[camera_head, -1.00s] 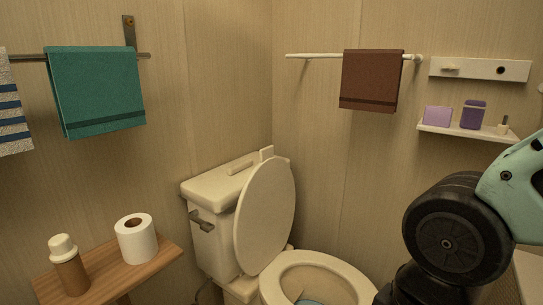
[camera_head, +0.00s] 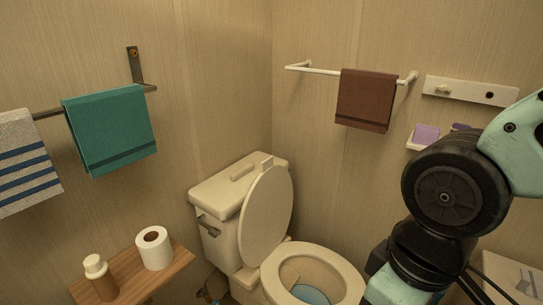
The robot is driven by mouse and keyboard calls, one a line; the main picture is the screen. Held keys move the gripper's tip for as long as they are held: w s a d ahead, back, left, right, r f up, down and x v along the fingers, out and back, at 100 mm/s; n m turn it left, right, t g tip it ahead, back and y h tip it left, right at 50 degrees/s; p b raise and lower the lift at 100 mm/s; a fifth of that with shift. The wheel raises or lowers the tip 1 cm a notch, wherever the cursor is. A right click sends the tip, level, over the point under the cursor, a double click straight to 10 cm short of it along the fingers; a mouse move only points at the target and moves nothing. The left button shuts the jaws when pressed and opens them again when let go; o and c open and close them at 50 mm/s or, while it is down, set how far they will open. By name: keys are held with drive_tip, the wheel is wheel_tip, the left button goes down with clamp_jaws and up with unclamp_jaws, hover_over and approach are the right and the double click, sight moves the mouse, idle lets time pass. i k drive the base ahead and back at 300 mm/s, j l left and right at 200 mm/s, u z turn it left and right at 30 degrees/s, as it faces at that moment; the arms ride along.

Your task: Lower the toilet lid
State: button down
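The toilet lid (camera_head: 266,216) is raised, leaning back against the cream toilet tank (camera_head: 217,204). The toilet seat (camera_head: 341,271) lies down on the bowl, with the bowl's opening and bluish water showing. My arm fills the right side of the picture, dark and pale green, to the right of the toilet. My gripper is outside the picture or hidden below the arm, so its state does not show. No contact between my arm and the lid is seen.
A wooden stand (camera_head: 181,262) with a toilet roll (camera_head: 154,248) and a capped bottle (camera_head: 101,277) is left of the toilet. A teal towel (camera_head: 112,130) and a brown towel (camera_head: 366,99) hang on wall bars. A small shelf (camera_head: 417,145) is partly behind my arm.

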sight(264, 222)
drive_tip(key=i+j, duration=0.2)
drive_tip(key=j, duration=0.15)
drive_tip(key=i+j, duration=0.25)
drive_tip(key=j, duration=0.15)
drive_tip(key=i+j, duration=0.2)
drive_tip(key=j, duration=0.15)
